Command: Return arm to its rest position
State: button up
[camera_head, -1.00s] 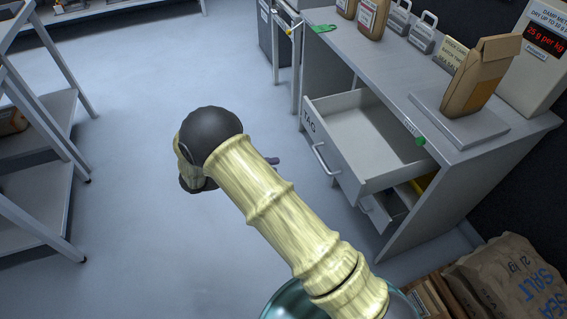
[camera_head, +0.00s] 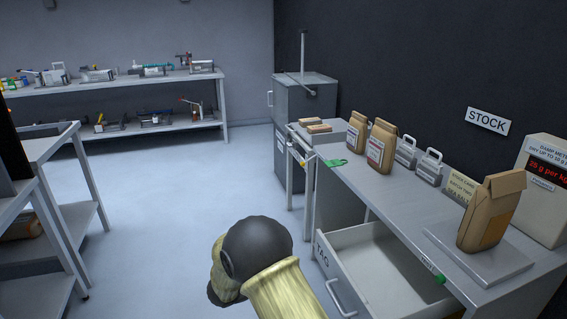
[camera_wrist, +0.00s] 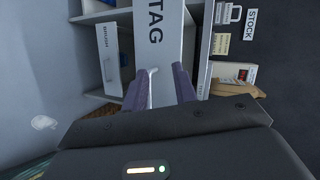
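My gripper (camera_wrist: 160,70) shows in the wrist view with its two dark purple-grey fingers apart, nothing visibly held between them. Beyond the fingers is the front of the drawer marked TAG (camera_wrist: 165,35), with its pale handle showing between them; I cannot tell the exact distance, and no contact is clear. In the head view my arm (camera_head: 268,275) is bent at the lower middle, left of the drawer, and my gripper is hidden. The TAG drawer (camera_head: 375,250) is pulled open under the bench top and its visible inside is empty.
A shelf rack (camera_head: 62,190) stands at the left. A second drawer (camera_wrist: 108,55) marked BRUSH shows in the wrist view. The floor between is clear.

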jog(key=d+r+n+t+y, duration=0.2)
jog(key=d+r+n+y, duration=0.45)
jog(key=n, duration=0.75)
jog(key=s+d+n+g+y, duration=0.2)
jog(key=s+d+n+g, duration=0.3)
jog(key=s, duration=0.6)
jog(key=s+d+n+g+y, duration=0.25)
jog(key=s+n, duration=0.55)
jog(key=s, duration=0.4)
notch_tip(320, 180, up, 24)
jog(key=p, duration=2.3)
jog(key=shift+s+d+p, duration=0.15)
jog(key=shift+s+p, duration=0.05)
jog(key=shift+p, duration=0.2)
jog(key=shift+w, duration=0.15)
